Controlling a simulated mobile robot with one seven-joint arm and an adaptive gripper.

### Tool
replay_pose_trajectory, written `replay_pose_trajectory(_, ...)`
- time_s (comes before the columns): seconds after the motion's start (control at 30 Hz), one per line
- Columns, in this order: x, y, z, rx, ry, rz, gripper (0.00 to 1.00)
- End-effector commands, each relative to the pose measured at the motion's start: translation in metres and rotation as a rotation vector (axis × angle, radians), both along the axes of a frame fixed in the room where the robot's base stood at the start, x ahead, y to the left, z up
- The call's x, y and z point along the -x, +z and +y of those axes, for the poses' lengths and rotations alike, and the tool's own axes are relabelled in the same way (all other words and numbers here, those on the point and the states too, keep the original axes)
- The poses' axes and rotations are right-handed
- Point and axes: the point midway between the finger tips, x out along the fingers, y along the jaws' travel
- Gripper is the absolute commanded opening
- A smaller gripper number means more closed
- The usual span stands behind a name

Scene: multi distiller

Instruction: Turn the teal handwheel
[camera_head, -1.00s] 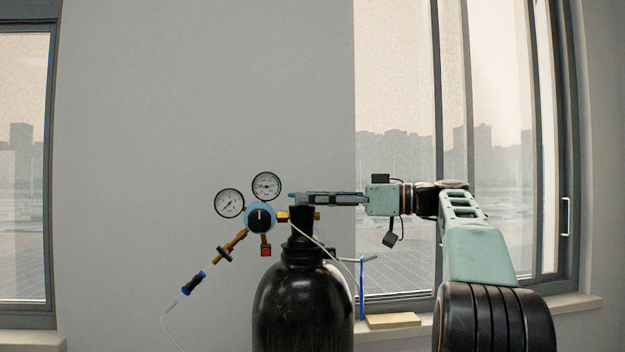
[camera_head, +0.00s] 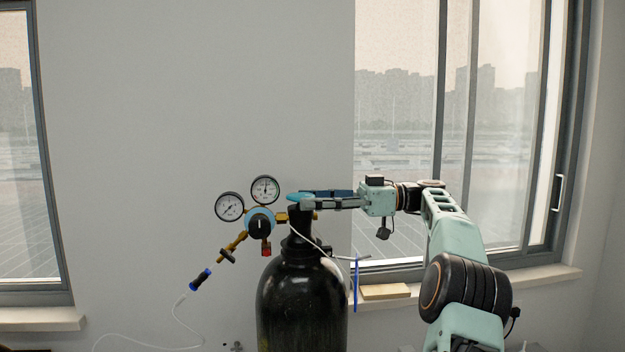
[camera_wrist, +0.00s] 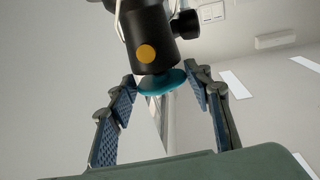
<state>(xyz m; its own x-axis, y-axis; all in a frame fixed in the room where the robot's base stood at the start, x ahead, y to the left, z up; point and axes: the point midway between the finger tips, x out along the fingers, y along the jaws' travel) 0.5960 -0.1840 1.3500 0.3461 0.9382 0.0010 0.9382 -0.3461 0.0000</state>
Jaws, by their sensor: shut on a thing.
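The teal handwheel (camera_head: 300,197) sits on top of the black gas cylinder's valve neck. In the wrist view the teal handwheel (camera_wrist: 162,80) is a round disc under a black cylindrical body with an orange dot. My gripper (camera_head: 318,199) reaches in level from the right at the wheel's height. In the wrist view, one finger of my gripper (camera_wrist: 160,84) is on each side of the wheel, and it is shut on the wheel's rim. The exact contact at the fingertips is hard to see.
The black cylinder (camera_head: 302,305) stands below the wheel. To its left is a regulator (camera_head: 260,221) with two round gauges and a thin hose. A blue upright rod (camera_head: 356,285) and a wooden block (camera_head: 385,291) are at the right by the windowsill.

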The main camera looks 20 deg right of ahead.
Motion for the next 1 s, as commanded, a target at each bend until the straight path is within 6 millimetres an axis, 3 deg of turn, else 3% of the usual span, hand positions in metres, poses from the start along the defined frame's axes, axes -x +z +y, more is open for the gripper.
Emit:
replay_pose_trajectory(0.03,-0.0009,0.0097,0.0,-0.004,0.016,0.0,0.22)
replay_pose_trajectory(0.13,-0.0016,0.0101,-0.0005,-0.004,0.045,-0.001,0.22)
replay_pose_trajectory(1.0,-0.0055,0.0023,-0.0003,-0.001,0.207,-0.001,0.22)
